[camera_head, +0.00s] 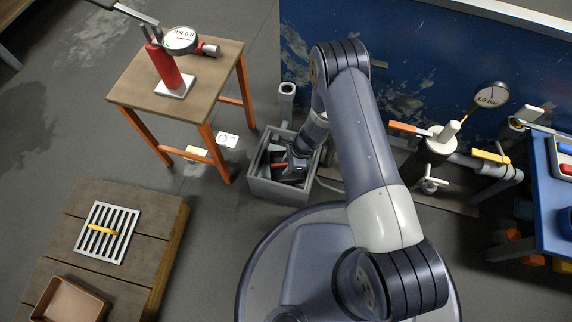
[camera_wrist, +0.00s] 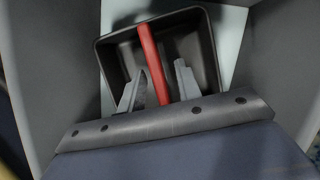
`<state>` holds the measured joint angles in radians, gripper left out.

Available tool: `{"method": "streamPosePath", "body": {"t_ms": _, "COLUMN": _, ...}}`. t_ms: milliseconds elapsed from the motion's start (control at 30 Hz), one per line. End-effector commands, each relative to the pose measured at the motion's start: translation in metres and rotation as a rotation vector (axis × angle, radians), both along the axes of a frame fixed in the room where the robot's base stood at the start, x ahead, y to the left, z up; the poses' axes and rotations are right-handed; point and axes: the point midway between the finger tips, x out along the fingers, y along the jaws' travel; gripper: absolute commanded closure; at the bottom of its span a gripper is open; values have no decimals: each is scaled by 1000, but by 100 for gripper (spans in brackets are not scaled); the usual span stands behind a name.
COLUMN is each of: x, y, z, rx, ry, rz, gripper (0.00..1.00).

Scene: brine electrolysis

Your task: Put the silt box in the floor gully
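The silt box is a dark open box with a red bar handle. In the wrist view the silt box (camera_wrist: 206,50) lies ahead of my gripper (camera_wrist: 164,72), and the red handle (camera_wrist: 147,45) runs between the two fingers. A gap shows on the handle's right; the left finger is close to it, contact unclear. In the head view the floor gully (camera_head: 277,191) is a grey open box, and the silt box (camera_head: 287,176) is inside it, partly hidden by my gripper (camera_head: 298,166). Whether it rests on the gully's bottom cannot be told.
A wooden platform (camera_head: 150,245) at lower left holds a slotted grate (camera_head: 92,245) with a yellow handle and a brown tray (camera_head: 68,302). A small table (camera_head: 205,85) with a red gauge device stands behind left. A grey pipe (camera_head: 287,92), valves and a blue bench (camera_head: 550,220) stand nearby.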

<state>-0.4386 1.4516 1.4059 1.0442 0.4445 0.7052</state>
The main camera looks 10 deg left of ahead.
Motion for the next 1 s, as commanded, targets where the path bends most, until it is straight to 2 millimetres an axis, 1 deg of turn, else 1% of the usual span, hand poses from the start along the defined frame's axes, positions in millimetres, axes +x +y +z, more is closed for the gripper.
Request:
{"method": "streamPosePath", "body": {"t_ms": 33, "x": 2, "y": -3, "z": 14, "rx": 0, "ry": -1, "rz": -2, "gripper": 68}}
{"method": "streamPosePath", "body": {"t_ms": 200, "x": 7, "y": -17, "z": 50, "rx": 1, "ry": -3, "rz": -2, "gripper": 68}}
{"method": "streamPosePath", "body": {"t_ms": 300, "x": 9, "y": -24, "z": 69, "rx": 1, "ry": -3, "rz": -2, "gripper": 68}}
{"method": "streamPosePath", "body": {"t_ms": 433, "x": 11, "y": -32, "z": 89, "rx": 0, "ry": -1, "rz": -3, "gripper": 68}}
{"method": "streamPosePath", "body": {"t_ms": 533, "x": 12, "y": -36, "z": 98, "rx": 0, "ry": -1, "rz": -1, "gripper": 68}}
{"method": "streamPosePath", "body": {"t_ms": 633, "x": 13, "y": -39, "z": 102, "rx": 0, "ry": -1, "rz": -1, "gripper": 68}}
{"method": "streamPosePath", "body": {"t_ms": 1000, "x": 13, "y": -39, "z": 103, "rx": 0, "ry": -1, "rz": -1, "gripper": 68}}
